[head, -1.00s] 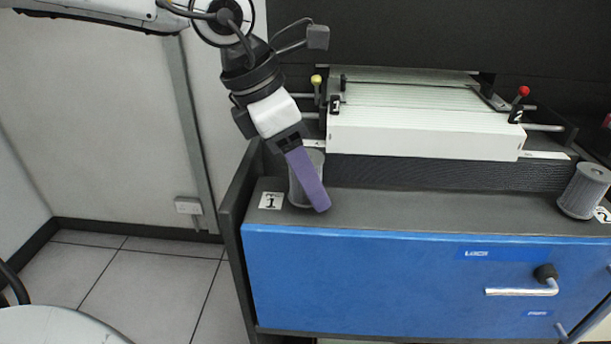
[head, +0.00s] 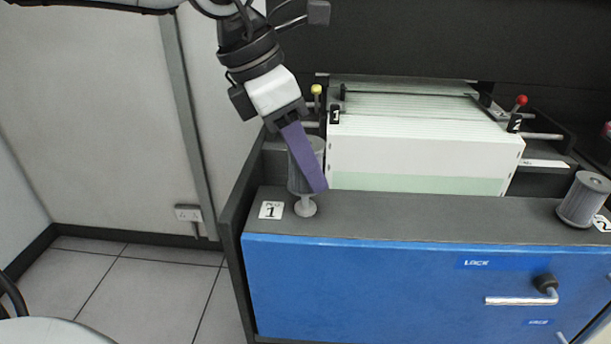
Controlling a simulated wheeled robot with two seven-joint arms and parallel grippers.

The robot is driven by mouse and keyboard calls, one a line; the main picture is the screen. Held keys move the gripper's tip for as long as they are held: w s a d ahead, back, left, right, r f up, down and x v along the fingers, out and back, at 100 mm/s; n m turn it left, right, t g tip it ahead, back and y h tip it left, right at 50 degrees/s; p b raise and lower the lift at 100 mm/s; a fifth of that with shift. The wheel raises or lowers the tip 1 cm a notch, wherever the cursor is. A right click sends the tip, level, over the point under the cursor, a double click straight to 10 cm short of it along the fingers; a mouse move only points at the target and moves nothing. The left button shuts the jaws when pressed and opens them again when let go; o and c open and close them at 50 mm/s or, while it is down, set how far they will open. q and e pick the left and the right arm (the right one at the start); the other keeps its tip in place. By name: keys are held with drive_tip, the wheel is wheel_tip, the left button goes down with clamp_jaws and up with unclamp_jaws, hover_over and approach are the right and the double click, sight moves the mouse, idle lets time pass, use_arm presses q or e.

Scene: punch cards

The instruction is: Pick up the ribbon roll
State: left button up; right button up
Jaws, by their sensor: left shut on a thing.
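A grey ribbon roll (head: 295,176) is held upright over a small pale spindle (head: 306,207) beside the label with a 1 on the left part of the machine top. My left gripper (head: 313,176) comes down at a tilt from above and is shut on the roll. Its purple finger crosses the front of the roll and hides part of it; the other finger is hidden. The spindle's foot and short stem show below the roll. A second grey roll (head: 583,200) stands at the far right beside another label. My right gripper is not in view.
A wide block of pale cards or paper (head: 425,150) stands behind, between rods with a yellow knob (head: 316,89) and a red knob (head: 521,100). The blue front panel (head: 380,280) has a lever handle (head: 522,299). The machine top between the rolls is clear.

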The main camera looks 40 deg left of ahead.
use_arm(q)
wheel_tip(320, 180, up, 9)
drive_tip(key=shift+f+p, duration=0.1)
drive_tip(key=shift+p, duration=0.35)
drive_tip(key=s+a+b, duration=0.4)
drive_tip(key=s+a, duration=0.6)
drive_tip(key=s, duration=0.4)
drive_tip(key=shift+s+a+f, duration=0.3)
wheel_tip(320, 180, up, 6)
drive_tip(key=p, duration=0.5)
drive_tip(key=shift+p, duration=0.35)
